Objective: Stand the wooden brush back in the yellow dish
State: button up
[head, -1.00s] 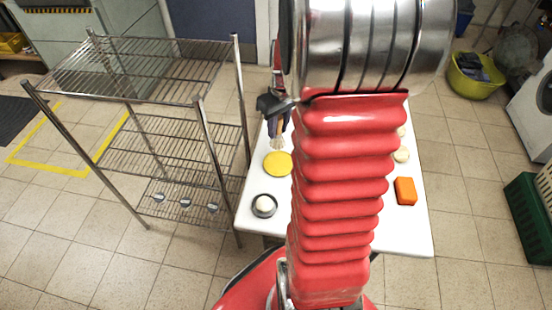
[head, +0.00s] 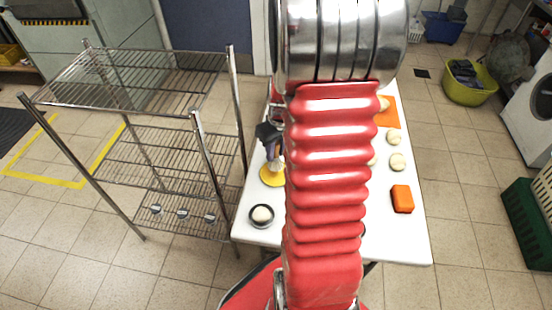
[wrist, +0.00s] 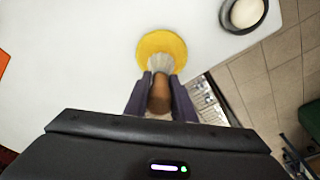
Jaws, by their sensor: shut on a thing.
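The wooden brush (wrist: 158,97) has a brown handle and pale bristles (wrist: 160,63). My gripper (wrist: 160,84) is shut on its handle, with one dark finger on each side. The yellow dish (wrist: 176,43) is a round, shallow piece on the white table, and the bristle end overlaps it in the wrist view. In the head view my gripper (head: 271,148) is just above the yellow dish (head: 268,179), left of my red arm. I cannot tell whether the bristles touch the dish.
On the white table (head: 398,236) a dark bowl (head: 262,224) holds a pale round thing. An orange block (head: 402,199), an orange mat (head: 391,113) and several pale round pieces are to the right. A wire rack (head: 165,155) stands close on the left. My arm hides the table's middle.

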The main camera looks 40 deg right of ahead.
aim_at(276, 159)
jog(key=shift+f, duration=1.9)
jog(key=o, duration=1.1)
jog(key=shift+c, duration=0.2)
notch_tip(276, 159, up, 12)
jog(key=s, duration=0.1)
jog(key=shift+s, duration=0.4)
jog(key=shift+a, duration=0.15)
